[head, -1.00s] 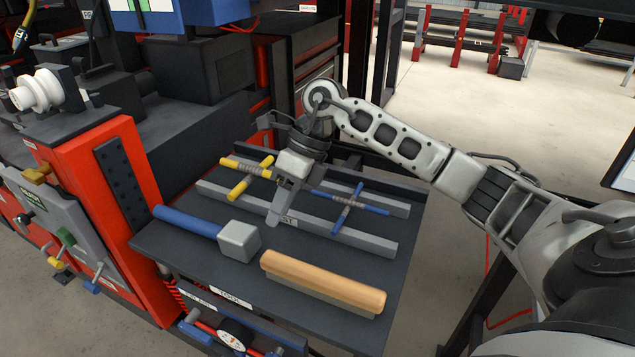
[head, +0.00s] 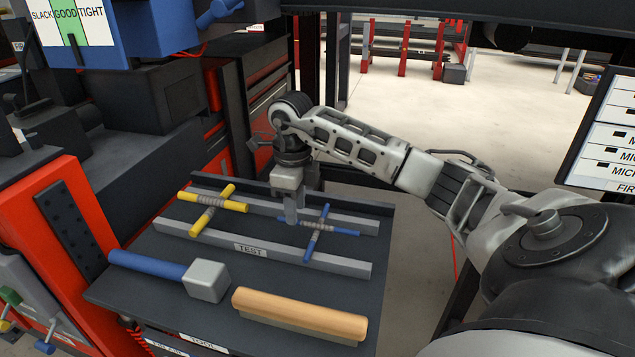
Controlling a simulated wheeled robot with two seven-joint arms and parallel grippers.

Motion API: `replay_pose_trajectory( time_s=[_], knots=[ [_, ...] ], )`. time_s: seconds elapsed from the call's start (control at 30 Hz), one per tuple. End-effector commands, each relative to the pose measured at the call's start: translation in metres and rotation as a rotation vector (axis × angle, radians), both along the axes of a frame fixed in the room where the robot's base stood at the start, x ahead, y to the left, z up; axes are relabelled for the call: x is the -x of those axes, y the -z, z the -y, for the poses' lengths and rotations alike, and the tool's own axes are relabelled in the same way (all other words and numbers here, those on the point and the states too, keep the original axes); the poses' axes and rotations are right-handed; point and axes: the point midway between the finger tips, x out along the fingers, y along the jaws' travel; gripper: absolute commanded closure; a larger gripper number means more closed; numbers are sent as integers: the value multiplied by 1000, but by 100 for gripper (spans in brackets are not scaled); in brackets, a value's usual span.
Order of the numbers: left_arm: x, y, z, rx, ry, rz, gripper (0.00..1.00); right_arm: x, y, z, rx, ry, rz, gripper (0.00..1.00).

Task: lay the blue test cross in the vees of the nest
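The blue test cross (head: 319,229), with a grey wrapped centre, lies across two grey rails on the dark tray table, at its right part. My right gripper (head: 291,218) points down from above, close to the left end of the cross's long blue rod. Its fingers overlap in this view, so I cannot see the gap between them, nor whether they touch the rod. I cannot make out a nest with vees in this view. My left gripper is not in view.
A yellow cross (head: 211,208) lies on the same rails to the left. In front are a blue-handled mallet (head: 206,279) and a wooden-backed brush (head: 300,313). The front rail (head: 250,248) carries a TEST label. A red machine stands left.

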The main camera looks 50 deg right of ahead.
Motion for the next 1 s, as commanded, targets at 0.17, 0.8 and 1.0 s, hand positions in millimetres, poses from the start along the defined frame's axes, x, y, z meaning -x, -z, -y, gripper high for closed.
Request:
replay_pose_trajectory(
  time_s=[0.17,0.8,1.0],
  knots=[
    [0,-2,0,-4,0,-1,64,0,25,0,-2,1,-1,64],
    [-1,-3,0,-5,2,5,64,-1,30,0,0,0,2,100],
    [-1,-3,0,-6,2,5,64,-1,25,0,0,1,4,100]
  ],
)
